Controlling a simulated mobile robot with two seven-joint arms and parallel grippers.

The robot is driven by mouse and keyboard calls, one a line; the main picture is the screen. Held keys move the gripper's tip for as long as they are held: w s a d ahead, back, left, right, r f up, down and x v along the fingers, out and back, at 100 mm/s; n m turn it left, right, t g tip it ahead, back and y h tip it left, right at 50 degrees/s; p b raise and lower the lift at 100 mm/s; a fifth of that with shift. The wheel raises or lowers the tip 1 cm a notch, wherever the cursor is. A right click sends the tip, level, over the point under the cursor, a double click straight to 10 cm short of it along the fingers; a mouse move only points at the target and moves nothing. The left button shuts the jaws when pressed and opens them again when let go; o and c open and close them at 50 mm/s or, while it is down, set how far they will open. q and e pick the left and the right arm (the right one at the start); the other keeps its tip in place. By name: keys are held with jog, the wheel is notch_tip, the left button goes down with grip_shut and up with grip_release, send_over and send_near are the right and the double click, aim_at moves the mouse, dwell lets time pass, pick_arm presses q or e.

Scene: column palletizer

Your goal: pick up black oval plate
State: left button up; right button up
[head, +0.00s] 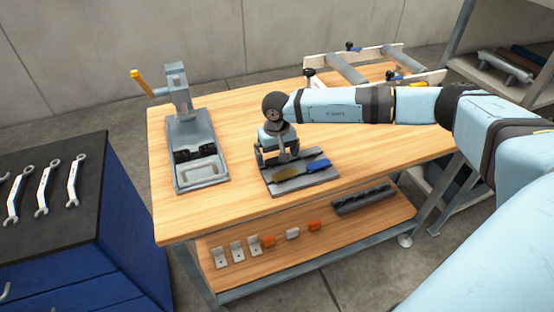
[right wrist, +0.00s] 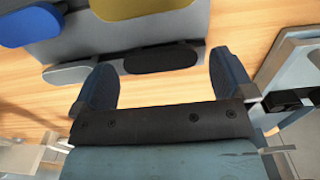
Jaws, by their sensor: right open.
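The black oval plate (right wrist: 165,58) lies flat at the edge of a grey tray (right wrist: 75,45) in the right wrist view. My right gripper (right wrist: 163,62) is open, with one finger to each side of the black plate and its tips close to it. I cannot tell whether they touch it. In the head view my right gripper (head: 281,157) points down over the back left of the tray (head: 292,187). The black plate is hidden there behind the gripper. My left gripper is out of view.
A yellow plate (head: 287,173) and a blue plate (head: 318,166) lie on the tray, and a grey oval plate (right wrist: 68,72) lies beside the black one. A grey press-like fixture (head: 197,168) stands on the wooden table (head: 240,215) to the left. Bare table separates them.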

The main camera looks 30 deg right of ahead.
jog(key=shift+f, duration=0.7)
jog(key=c, duration=0.8)
jog(key=shift+r, duration=0.1)
jog(key=shift+c, duration=0.2)
